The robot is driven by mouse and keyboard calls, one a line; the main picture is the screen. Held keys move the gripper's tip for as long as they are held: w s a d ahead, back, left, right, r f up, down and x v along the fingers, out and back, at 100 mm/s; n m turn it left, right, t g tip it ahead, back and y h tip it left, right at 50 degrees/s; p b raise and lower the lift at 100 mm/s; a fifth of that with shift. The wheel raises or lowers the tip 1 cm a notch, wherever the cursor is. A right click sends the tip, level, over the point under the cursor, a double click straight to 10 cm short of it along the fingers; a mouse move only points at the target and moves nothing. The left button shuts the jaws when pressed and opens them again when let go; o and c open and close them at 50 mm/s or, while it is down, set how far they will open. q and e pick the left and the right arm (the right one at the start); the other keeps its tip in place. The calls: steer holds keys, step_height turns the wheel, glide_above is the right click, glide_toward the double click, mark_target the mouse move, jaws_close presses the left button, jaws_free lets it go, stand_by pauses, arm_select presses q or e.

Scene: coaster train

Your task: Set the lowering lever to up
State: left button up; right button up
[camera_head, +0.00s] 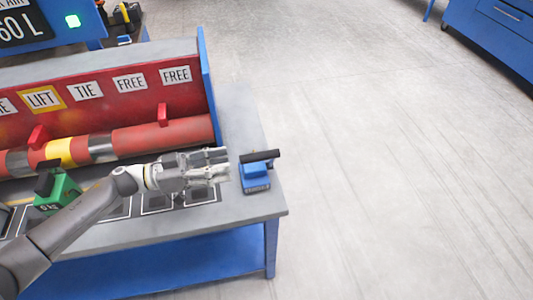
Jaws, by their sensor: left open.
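A small blue block with a black bar handle (260,156), which looks like the lowering lever, stands on the right end of the grey bench top (235,210). Its black bar lies close to level across the top of the block and sticks out to the right. The label on the block's front is too small to read. My left gripper (222,162) is open and empty just left of the block, with its fingers pointing right toward it. A small gap shows between the fingertips and the block. My right gripper is not in view.
A red panel with LIFT, TIE and FREE labels (130,83) stands behind a red cylinder (165,135) with yellow and silver bands. A green block (58,190) is at the left. Open floor (390,170) lies right of the bench. Blue cabinets (495,35) stand far right.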

mark_target(273, 155)
arm_select(q)
steer(key=p+x, duration=0.1)
steer(key=x, duration=0.3)
steer(key=shift+r, duration=0.2)
steer(key=p+x, duration=0.1)
steer(key=x, duration=0.3)
steer(key=shift+d+f, duration=0.1)
steer(key=shift+f, duration=0.1)
steer(key=shift+w+d, duration=0.1)
steer(key=shift+d, duration=0.25)
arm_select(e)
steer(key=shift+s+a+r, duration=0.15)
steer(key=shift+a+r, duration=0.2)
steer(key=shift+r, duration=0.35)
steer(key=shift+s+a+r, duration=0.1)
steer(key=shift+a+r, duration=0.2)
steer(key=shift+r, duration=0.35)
arm_select(q)
steer(key=c, duration=0.9)
jaws_close()
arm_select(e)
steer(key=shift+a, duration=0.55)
